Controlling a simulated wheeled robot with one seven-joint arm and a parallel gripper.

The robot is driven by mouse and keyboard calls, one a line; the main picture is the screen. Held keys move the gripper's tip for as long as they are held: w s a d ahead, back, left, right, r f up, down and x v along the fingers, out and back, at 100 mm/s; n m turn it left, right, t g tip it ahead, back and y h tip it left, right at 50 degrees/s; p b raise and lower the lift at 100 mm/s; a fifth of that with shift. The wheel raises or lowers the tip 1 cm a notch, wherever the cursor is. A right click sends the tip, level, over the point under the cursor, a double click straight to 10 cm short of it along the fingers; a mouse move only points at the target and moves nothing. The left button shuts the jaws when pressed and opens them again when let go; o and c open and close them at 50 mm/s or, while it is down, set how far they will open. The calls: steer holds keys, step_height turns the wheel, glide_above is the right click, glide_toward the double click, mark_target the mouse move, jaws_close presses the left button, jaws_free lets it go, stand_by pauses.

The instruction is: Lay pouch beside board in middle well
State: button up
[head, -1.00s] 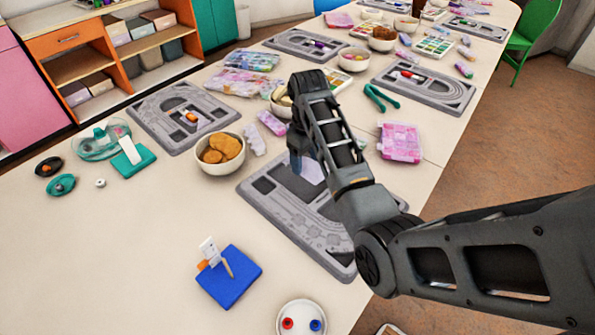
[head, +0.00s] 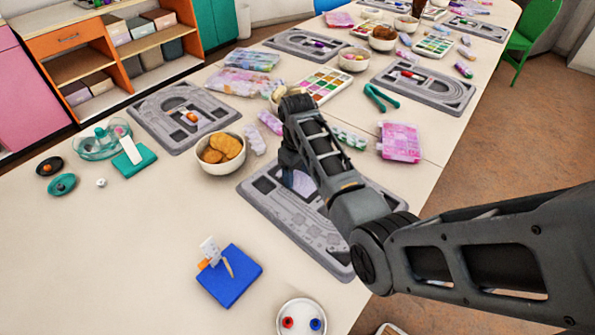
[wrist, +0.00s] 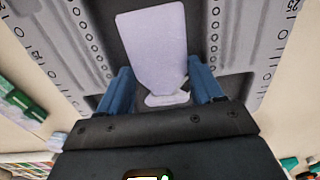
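The pouch is a pale lilac, flat piece with a narrowed neck and a flared end. In the wrist view the pouch (wrist: 155,40) lies over the dark middle well (wrist: 200,15) of the grey bead board (wrist: 88,75). In the head view the pouch (head: 300,182) shows partly behind my arm, on the near grey board (head: 290,215). My gripper (wrist: 162,85) is open, its two blue fingers on either side of the pouch's neck with gaps showing. In the head view my gripper (head: 291,160) is low over the board's far left part, its fingertips mostly hidden.
A bowl of tan pieces (head: 220,150) stands just left of the board. A blue block with a card (head: 230,278) and a white dish (head: 301,318) lie nearer. A pink pouch (head: 400,142) lies to the right. The table's left front area is clear.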

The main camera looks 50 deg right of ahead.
mark_target(297, 178)
steer(key=shift+o, duration=0.8)
step_height(297, 178, up, 12)
steer(key=shift+r, duration=0.2)
